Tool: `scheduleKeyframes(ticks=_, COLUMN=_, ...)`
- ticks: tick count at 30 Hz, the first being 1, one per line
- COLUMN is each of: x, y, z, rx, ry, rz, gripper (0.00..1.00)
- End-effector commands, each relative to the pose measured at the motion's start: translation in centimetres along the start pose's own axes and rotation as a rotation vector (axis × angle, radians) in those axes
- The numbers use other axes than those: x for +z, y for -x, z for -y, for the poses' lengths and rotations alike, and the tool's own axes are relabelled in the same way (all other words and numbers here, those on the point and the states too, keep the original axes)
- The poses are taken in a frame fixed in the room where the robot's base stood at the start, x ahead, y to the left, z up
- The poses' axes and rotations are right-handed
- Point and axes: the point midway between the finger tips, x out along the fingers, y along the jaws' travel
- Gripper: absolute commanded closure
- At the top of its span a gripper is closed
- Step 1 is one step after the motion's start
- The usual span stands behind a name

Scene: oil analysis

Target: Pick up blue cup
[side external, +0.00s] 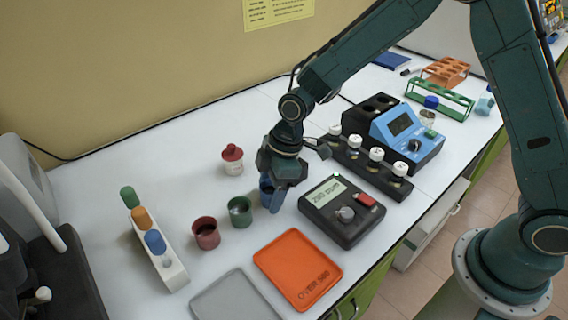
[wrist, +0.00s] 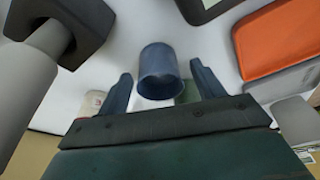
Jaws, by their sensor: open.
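The blue cup (side external: 265,187) stands on the white bench in the side view, partly hidden behind my gripper. In the wrist view the blue cup (wrist: 158,72) shows in the middle, in the gap between the two fingers. My gripper (side external: 277,196) points down at the cup in the side view. Its fingers are apart, one on each side of the cup in the wrist view (wrist: 161,82). I see a gap on both sides of the cup there. How far down the fingers reach along the cup is hard to tell.
A green cup (side external: 240,211) and a dark red cup (side external: 206,233) stand left of the blue cup. A red-capped bottle (side external: 233,160) is behind. A black meter (side external: 342,209) is close on the right. An orange tray (side external: 298,268) lies in front.

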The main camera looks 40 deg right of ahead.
Motion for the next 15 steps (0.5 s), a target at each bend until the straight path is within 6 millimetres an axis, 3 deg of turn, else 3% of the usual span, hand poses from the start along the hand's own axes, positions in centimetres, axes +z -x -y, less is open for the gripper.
scheduleKeyframes(ticks=10, x=0.00, y=0.04, z=0.00, rx=0.000, ry=0.000, rz=0.000, gripper=0.33)
scheduleKeyframes(ticks=15, x=0.00, y=0.04, z=0.00, rx=0.000, ry=0.000, rz=0.000, gripper=0.66)
